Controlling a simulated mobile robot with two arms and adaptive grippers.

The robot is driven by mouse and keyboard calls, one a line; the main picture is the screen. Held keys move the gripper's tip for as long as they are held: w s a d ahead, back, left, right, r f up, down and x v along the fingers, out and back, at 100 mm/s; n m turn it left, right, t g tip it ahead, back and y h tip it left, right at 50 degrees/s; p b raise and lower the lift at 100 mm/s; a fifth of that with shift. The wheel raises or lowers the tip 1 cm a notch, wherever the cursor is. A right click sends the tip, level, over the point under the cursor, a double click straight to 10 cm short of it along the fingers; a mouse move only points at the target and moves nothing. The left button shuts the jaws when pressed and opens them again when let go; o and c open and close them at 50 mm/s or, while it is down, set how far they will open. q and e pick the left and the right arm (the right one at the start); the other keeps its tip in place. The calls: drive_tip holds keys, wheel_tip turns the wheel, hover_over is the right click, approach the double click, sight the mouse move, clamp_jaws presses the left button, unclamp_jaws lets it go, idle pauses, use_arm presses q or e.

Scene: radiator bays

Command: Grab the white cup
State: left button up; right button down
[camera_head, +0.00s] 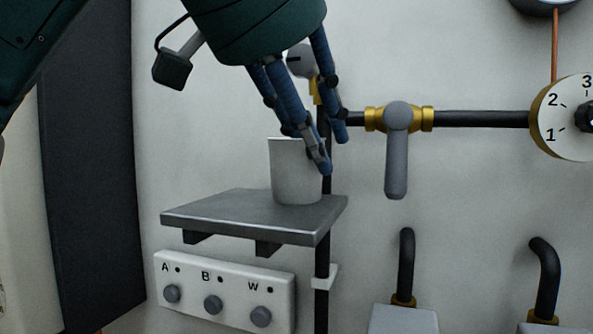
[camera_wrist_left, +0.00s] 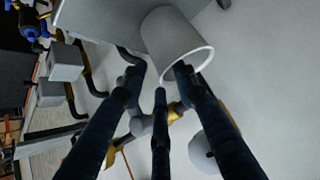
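The white cup (camera_head: 293,175) stands upright on a small grey shelf (camera_head: 200,212). In the left wrist view the cup (camera_wrist_left: 170,38) shows at the top centre, with its open rim toward the camera. My left gripper (camera_head: 320,150) comes from above, its blue fingers spread and pointing down. One finger passes in front of the cup's upper right side. In the left wrist view the gripper (camera_wrist_left: 158,82) has one fingertip overlapping the cup's rim and the others beside or below it. I cannot tell whether any finger touches the cup. My right gripper is not in view.
A black pipe (camera_head: 480,118) with a grey lever valve (camera_head: 397,150) runs right of the cup to a numbered dial (camera_head: 567,118). A vertical pipe (camera_head: 322,255) passes by the shelf's right end. A panel with knobs (camera_head: 225,292) is below the shelf. The shelf's left part is clear.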

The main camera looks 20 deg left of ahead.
use_arm(q)
clamp_jaws()
idle(0.3)
drive_tip(key=shift+r, duration=0.15)
